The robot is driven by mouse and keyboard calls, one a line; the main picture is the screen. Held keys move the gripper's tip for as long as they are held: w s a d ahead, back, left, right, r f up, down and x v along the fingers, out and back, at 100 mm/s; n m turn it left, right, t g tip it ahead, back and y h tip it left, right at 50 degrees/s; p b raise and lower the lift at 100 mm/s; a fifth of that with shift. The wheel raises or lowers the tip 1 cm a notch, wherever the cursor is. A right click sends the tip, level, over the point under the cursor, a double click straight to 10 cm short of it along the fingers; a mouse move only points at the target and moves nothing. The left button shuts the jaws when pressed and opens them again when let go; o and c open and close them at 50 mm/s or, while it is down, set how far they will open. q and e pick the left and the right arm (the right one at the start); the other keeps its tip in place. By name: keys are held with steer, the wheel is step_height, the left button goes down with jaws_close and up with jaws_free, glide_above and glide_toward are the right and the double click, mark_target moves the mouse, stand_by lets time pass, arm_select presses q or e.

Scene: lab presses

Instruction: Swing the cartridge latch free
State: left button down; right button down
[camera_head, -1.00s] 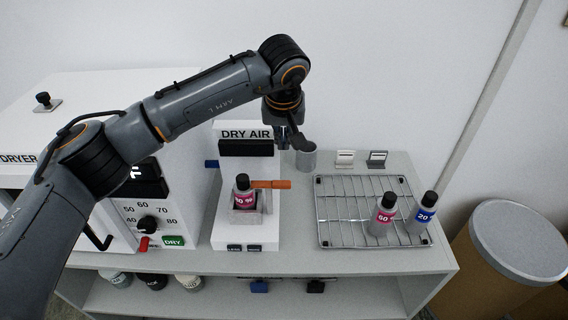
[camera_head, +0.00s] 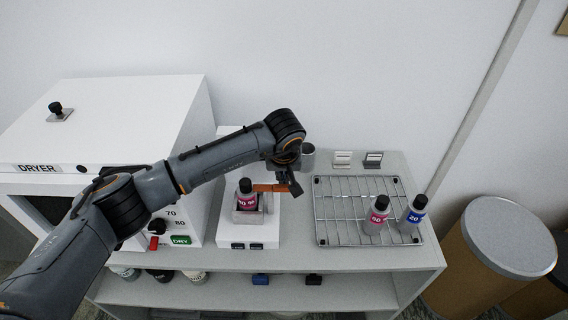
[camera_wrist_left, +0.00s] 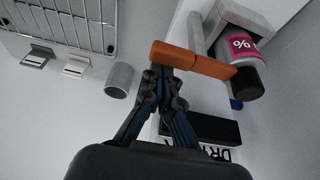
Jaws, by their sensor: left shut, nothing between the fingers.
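A dark-capped bottle with a pink label (camera_head: 246,198) stands upright in the unit's holder beside the bar. My left gripper (camera_head: 295,190) is shut and empty at the bar's right end. In the left wrist view its fingertips (camera_wrist_left: 162,72) meet right by the bar's end; whether they touch it I cannot tell. My arm hides most of the unit's upper part. My right gripper is not in view.
A wire rack (camera_head: 345,218) at the right holds a pink-labelled bottle (camera_head: 376,214) and a blue-labelled bottle (camera_head: 413,215). A grey metal cup (camera_head: 308,158) stands behind my gripper. The white dryer (camera_head: 110,130) is at the left. Counter between unit and rack is clear.

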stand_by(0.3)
arm_select(q)
steer(key=m+b, duration=0.1)
steer(key=b, duration=0.2)
steer(key=s+m+h+b, duration=0.1)
steer(key=m+b, duration=0.1)
steer(key=b, duration=0.1)
steer(key=s+m+b, duration=0.1)
steer(key=b, duration=0.2)
steer(key=shift+d+f+m, duration=0.2)
steer(key=shift+f+m, duration=0.2)
steer(key=s+b, duration=0.1)
steer(key=b, duration=0.3)
steer(key=s+a+b, duration=0.1)
steer(key=b, duration=0.3)
steer(key=s+a+b, duration=0.1)
steer(key=b, duration=0.3)
steer(key=shift+s+a+r, duration=0.1)
steer(key=shift+s+r, duration=0.15)
steer(key=shift+a+b, duration=0.1)
steer(key=shift+b, duration=0.2)
